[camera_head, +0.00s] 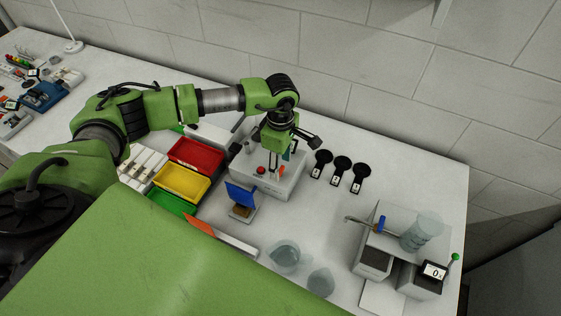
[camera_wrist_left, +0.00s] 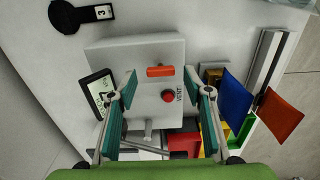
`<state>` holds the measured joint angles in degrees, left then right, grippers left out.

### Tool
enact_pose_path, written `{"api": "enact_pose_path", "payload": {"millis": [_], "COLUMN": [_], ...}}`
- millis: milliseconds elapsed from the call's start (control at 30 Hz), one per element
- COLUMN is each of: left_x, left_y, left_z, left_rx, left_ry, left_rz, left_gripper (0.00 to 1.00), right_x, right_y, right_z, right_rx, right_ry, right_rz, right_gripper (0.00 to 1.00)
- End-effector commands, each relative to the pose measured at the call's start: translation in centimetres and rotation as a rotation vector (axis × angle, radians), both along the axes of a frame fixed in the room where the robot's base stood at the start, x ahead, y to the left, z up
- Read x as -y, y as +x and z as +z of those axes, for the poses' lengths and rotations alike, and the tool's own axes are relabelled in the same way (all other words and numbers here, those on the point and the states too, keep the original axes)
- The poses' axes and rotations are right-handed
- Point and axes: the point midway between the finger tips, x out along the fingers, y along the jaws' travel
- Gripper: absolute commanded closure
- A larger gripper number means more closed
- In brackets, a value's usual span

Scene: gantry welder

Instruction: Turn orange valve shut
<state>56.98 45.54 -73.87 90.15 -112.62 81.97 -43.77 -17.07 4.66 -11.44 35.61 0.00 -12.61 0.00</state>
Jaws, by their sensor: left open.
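The orange valve (camera_wrist_left: 160,71) is a short bar-shaped handle on top of a pale grey box (camera_wrist_left: 105,58). In the left wrist view it lies roughly across the picture, just beyond a red button (camera_wrist_left: 168,96) marked VENT. In the head view the box (camera_head: 283,187) stands near the back of the table, and only a small orange part of the valve (camera_head: 281,169) shows beside my gripper. My left gripper (camera_head: 283,155) points down over the box. Its green-padded fingers (camera_wrist_left: 167,88) are spread wide, with nothing held between them. My right gripper is not in view.
Red (camera_head: 196,154), yellow (camera_head: 182,182) and green bins stand left of the box. A blue flap on a small stand (camera_head: 241,199) is in front of it. Several black round-ended pieces (camera_head: 341,166) lie to the right. Glass beakers (camera_head: 285,257) stand nearer the front.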

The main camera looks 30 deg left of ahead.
Motion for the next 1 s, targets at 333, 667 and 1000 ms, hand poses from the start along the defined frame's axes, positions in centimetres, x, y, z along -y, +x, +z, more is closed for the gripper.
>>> {"api": "enact_pose_path", "payload": {"millis": [333, 667, 1000], "left_x": [0.0, 0.0, -0.1], "left_y": [0.0, 0.0, 0.0], "left_z": [-1.7, -1.6, -1.7], "left_rx": [0.0, 0.001, 0.001], "left_ry": [0.001, 0.001, 0.001], "left_rz": [0.0, 0.0, 0.036], "left_gripper": [0.54, 0.93, 0.93], "right_x": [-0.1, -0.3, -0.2], "right_y": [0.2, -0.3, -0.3], "right_z": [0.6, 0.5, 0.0], "right_rx": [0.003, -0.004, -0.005], "right_ry": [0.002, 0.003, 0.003], "right_rz": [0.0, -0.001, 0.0], "right_gripper": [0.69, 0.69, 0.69]}}
